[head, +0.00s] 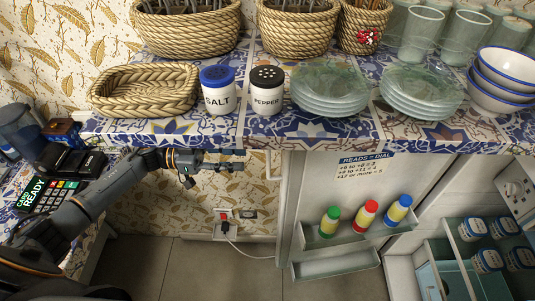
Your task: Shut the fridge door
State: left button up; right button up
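The fridge door (312,190) stands open below the tiled counter, with its white inner side toward me. Its shelves hold a green, a red and a blue bottle. A pale handle (270,163) shows at the door's left edge. The open fridge interior (430,262) is at the lower right, with several labelled tubs (487,261) inside. My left gripper (240,160) is just under the counter's front edge, left of the handle and apparently apart from it. Its two fingers point right with a gap between them, and nothing is between them. My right gripper is out of view.
The tiled counter (250,130) above holds baskets, salt and pepper jars, stacked plates (328,88), glasses and bowls (505,75). A card reader (48,195) stands at the left. A wall socket with a plug (224,215) and cable is below my gripper. Floor (180,270) there is clear.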

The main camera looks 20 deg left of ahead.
pick_arm(q)
jog(key=p, duration=0.1)
send_over(269, 175)
jog(key=a, duration=0.1)
jog(key=shift+w+d, duration=0.25)
jog(key=shift+w, duration=0.05)
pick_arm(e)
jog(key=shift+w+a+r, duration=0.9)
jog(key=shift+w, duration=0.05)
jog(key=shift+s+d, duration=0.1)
pick_arm(q)
jog(key=c, duration=0.6)
grip_shut()
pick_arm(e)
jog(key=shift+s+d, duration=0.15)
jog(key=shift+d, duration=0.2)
pick_arm(q)
jog(key=shift+d, duration=0.1)
